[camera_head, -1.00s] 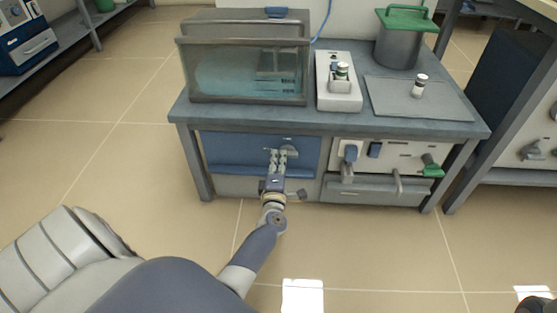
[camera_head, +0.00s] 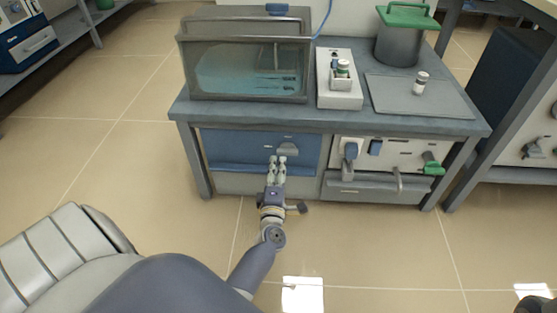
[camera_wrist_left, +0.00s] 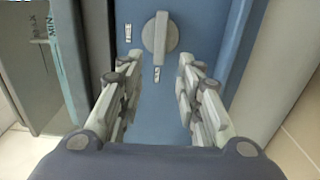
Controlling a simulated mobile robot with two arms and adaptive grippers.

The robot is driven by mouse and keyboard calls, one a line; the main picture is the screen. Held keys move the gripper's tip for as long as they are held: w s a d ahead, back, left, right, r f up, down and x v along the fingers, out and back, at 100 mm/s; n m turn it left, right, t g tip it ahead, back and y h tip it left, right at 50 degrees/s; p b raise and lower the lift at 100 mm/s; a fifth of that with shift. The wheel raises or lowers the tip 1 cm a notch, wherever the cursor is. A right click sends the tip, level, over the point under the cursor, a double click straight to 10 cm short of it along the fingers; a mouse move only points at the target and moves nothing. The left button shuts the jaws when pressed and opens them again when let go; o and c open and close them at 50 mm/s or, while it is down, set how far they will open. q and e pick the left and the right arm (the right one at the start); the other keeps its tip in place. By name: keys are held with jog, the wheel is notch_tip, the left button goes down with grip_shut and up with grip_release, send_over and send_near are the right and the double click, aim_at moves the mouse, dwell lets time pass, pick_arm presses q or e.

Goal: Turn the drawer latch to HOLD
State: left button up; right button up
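The latch (camera_head: 288,149) is a grey knob with a long grip on the blue drawer front (camera_head: 225,147), under the bench's left half. It shows whole in the left wrist view (camera_wrist_left: 160,38), its grip upright in that picture. Two small white labels sit beside it, one left of it and one below it; I cannot read them surely. My left gripper (camera_head: 277,159) is in front of the drawer, just short of the latch. My right gripper is not in view.
A glass-fronted water bath (camera_head: 245,87) stands on the bench above the drawer. To the right are a white device (camera_head: 340,95), a grey mat (camera_head: 420,100) and a green-lidded pot (camera_head: 402,45). A panel with blue and green controls (camera_head: 375,150) adjoins the drawer. Floor in front is clear.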

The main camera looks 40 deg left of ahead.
pick_arm(q)
jog(key=v, duration=0.7)
dwell(0.6)
